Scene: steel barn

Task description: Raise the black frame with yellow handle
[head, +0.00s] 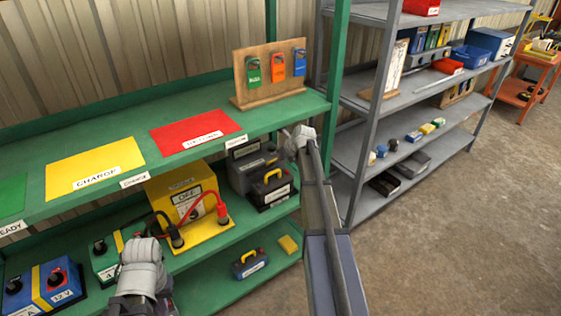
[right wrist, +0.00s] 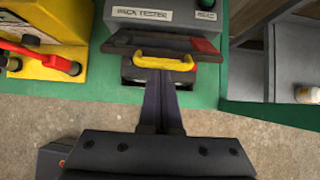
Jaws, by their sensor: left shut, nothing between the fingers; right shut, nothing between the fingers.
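The black frame (right wrist: 120,52) with the yellow handle (right wrist: 165,62) is at the front of a dark pack tester (right wrist: 155,14), in the right wrist view. In the head view the yellow handle (head: 272,175) and the dark tester (head: 250,158) show on the green rack's middle shelf. My right gripper (right wrist: 165,84) is shut and empty, its fingertips just at the near side of the handle; I cannot tell whether they touch. In the head view its fingers are not clear. My left gripper (head: 145,258) is shut and empty, low in front of the rack's left part.
A yellow charger (head: 183,190) with red and black leads stands left of the tester. The green upper shelf (head: 215,108) overhangs. A grey rack (head: 372,110) stands right; floor (head: 440,240) is clear.

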